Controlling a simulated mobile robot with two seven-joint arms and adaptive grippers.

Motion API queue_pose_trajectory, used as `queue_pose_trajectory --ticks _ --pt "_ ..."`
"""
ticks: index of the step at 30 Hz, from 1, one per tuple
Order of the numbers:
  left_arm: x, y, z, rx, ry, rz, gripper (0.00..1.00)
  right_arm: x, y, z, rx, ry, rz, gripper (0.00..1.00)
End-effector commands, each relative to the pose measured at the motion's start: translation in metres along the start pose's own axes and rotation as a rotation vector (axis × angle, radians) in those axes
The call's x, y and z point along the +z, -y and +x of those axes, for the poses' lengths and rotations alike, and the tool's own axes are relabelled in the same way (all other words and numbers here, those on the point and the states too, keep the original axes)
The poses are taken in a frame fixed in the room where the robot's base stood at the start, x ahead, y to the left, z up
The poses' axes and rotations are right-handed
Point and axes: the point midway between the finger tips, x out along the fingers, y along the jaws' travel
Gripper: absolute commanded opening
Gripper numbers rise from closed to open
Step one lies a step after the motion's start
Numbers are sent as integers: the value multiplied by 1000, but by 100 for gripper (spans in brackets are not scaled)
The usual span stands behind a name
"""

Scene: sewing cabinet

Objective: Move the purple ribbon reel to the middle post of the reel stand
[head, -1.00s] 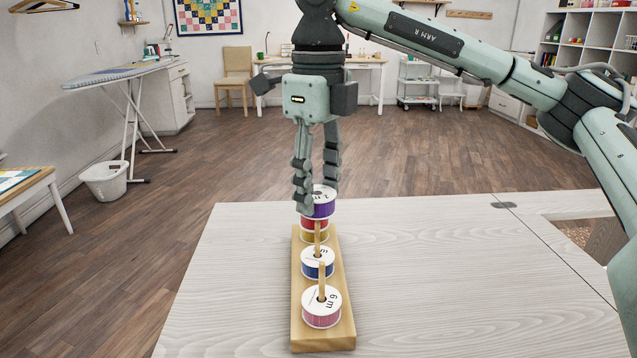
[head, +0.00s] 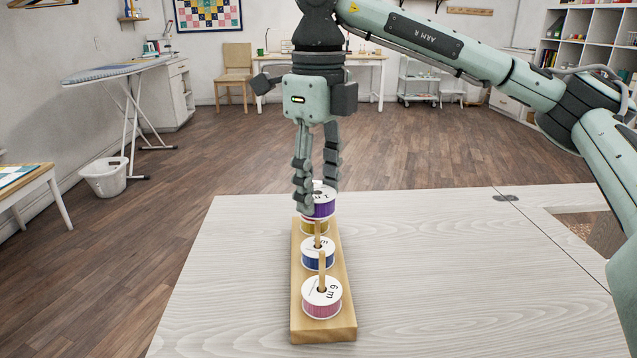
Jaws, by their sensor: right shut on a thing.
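My right gripper (head: 318,200) points down and is shut on the purple reel, with a finger on either side. The middle post (head: 317,235) rises through a blue reel (head: 318,259). The near post (head: 322,271) rises through a pink reel (head: 322,305). The far post is hidden by the purple reel and the fingers. My left gripper is not in view.
The stand rests on a pale wooden table (head: 450,275), with clear surface on both sides. An opening (head: 590,232) lies at the table's right. An ironing board (head: 120,71) and a white basket (head: 104,178) stand well beyond the table at the left.

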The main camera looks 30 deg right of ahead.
Motion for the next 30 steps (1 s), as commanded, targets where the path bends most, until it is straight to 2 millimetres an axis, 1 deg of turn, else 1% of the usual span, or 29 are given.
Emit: queue_pose_trajectory --ticks 30 --pt "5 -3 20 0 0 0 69 0 0 26 -1 0 0 23"
